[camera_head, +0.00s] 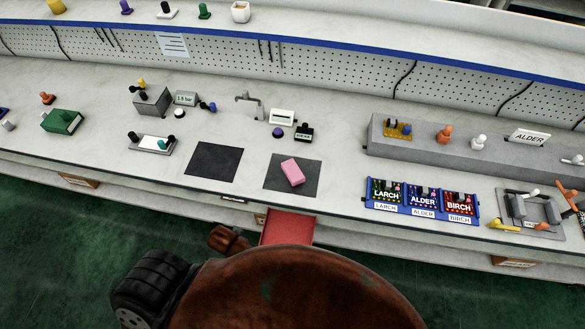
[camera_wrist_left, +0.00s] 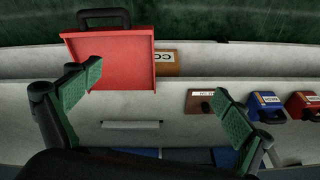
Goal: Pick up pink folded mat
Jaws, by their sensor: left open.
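The pink folded mat (camera_head: 292,172) is a small pink block-like piece. It lies slightly turned on a dark square pad (camera_head: 307,187) on the bench, near its front edge. No gripper touches it in the head view. My left gripper (camera_wrist_left: 156,88) shows only in the left wrist view, with its two green-padded fingers spread apart and nothing held between them. The pink mat does not show in the left wrist view. My right gripper is in neither view.
A red drawer (camera_head: 287,228) juts from the bench front below the pink mat; a red tray-like part with a black handle (camera_wrist_left: 105,18) shows in the wrist view. An empty dark pad (camera_head: 213,161) lies left, and a blue labelled rack (camera_head: 422,214) right.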

